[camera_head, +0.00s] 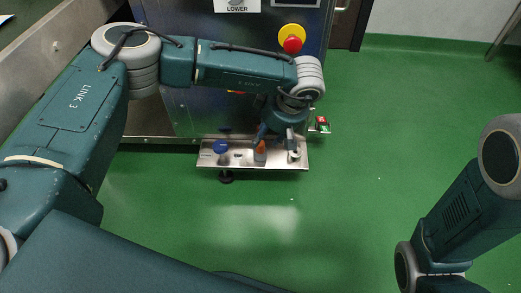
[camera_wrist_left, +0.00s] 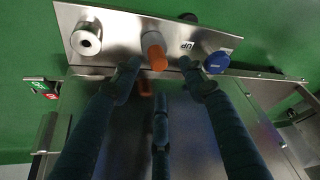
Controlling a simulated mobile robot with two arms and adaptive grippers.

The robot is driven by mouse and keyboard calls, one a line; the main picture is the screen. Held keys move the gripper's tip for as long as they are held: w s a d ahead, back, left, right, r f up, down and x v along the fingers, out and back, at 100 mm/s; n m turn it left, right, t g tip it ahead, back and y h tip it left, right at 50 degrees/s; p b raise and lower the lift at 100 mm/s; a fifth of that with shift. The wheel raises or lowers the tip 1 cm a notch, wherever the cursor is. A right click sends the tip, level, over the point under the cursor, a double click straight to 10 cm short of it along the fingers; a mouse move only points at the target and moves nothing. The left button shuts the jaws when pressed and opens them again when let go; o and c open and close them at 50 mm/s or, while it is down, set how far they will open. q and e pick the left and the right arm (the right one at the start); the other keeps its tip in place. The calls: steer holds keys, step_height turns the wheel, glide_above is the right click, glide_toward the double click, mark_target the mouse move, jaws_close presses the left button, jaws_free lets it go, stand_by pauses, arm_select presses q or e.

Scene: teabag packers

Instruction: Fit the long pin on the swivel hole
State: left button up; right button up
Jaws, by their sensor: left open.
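My left gripper (camera_head: 273,137) is open above a narrow steel shelf (camera_head: 210,160). In the left wrist view its fingers (camera_wrist_left: 160,75) are spread around the near side of an upright grey piece with an orange end (camera_wrist_left: 157,58), with no clear contact. The orange piece (camera_head: 260,151) also shows below the gripper in the head view. A round metal piece with a central hole (camera_wrist_left: 87,40) stands on the same shelf, also in the head view (camera_head: 294,154). I cannot tell which piece is the long pin or the swivel hole. My right gripper is out of view.
A blue knob (camera_head: 220,147) sits at the shelf's left end, beside an "UP" label (camera_wrist_left: 188,45). A red and yellow emergency button (camera_head: 291,40) is on the steel cabinet behind. A small red-green switch (camera_head: 322,124) is right of the shelf. Green floor is clear.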

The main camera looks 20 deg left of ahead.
mark_target(261, 143)
arm_select(q)
steer(key=shift+w+a+f+b, duration=0.1)
steer(key=shift+f+b, duration=0.25)
steer(key=shift+f, duration=0.1)
steer(key=b+x, duration=0.4)
steer(key=shift+w+f, duration=0.1)
steer(key=shift+f, duration=0.25)
steer(key=shift+r, duration=0.15)
jaws_close()
